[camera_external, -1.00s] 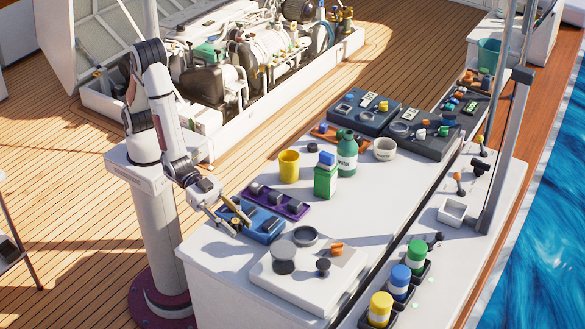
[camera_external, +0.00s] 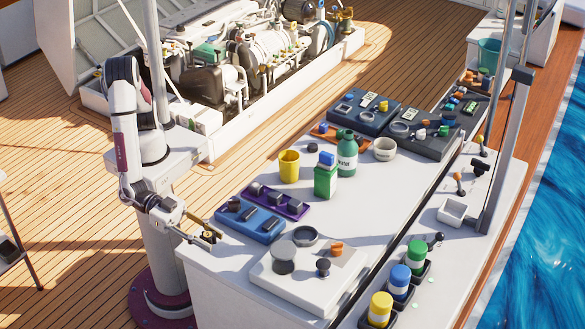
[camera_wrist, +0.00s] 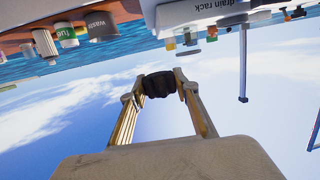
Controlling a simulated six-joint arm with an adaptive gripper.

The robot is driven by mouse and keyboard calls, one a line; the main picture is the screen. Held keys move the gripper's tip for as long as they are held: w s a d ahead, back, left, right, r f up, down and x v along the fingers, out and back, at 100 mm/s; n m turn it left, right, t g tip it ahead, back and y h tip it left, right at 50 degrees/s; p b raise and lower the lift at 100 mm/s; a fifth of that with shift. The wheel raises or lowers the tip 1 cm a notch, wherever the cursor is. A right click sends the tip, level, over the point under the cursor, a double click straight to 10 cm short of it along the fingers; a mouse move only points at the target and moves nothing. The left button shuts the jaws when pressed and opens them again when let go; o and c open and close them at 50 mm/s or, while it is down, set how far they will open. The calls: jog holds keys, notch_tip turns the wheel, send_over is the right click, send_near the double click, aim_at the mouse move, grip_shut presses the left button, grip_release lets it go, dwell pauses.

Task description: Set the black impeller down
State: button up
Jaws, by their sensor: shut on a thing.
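My gripper (camera_external: 211,237) is shut on the black impeller and holds it up near the left corner of the white bench. In the wrist view the black impeller (camera_wrist: 158,85) is a dark ribbed piece pinched between the two fingertips, with sky behind it. In the external view the impeller is small and hard to make out between the fingers. A blue tray (camera_external: 233,229) with several dark pieces lies on the bench just to the right of my gripper.
A purple tray (camera_external: 297,211) with dark pieces lies behind the blue one. A white board (camera_external: 291,297) with round parts is at the front. A yellow cup (camera_external: 289,167), green box (camera_external: 325,182) and green bottle (camera_external: 347,154) stand farther back. The middle-right bench top is clear.

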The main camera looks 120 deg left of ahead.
jog(key=shift+s+d+f+n+y, duration=0.1)
jog(key=shift+s+f+n+y, duration=0.1)
jog(key=shift+s+n+y, duration=0.45)
jog(key=shift+s+a+f+n+g+y, duration=0.3)
jog(key=shift+s+a+n+y, duration=0.15)
jog(key=shift+y, duration=0.4)
jog(key=s+a+n+g+y, duration=0.2)
jog(key=s+a+n+y, duration=0.1)
jog(key=a+y, duration=0.1)
jog(key=shift+a+f+n, duration=0.3)
jog(key=shift+a+f, duration=0.05)
jog(key=shift+a, duration=0.55)
send_over(214, 250)
jog(key=shift+s+f, duration=0.1)
jog(key=shift+f, duration=2.45)
jog(key=shift+f, duration=2.25)
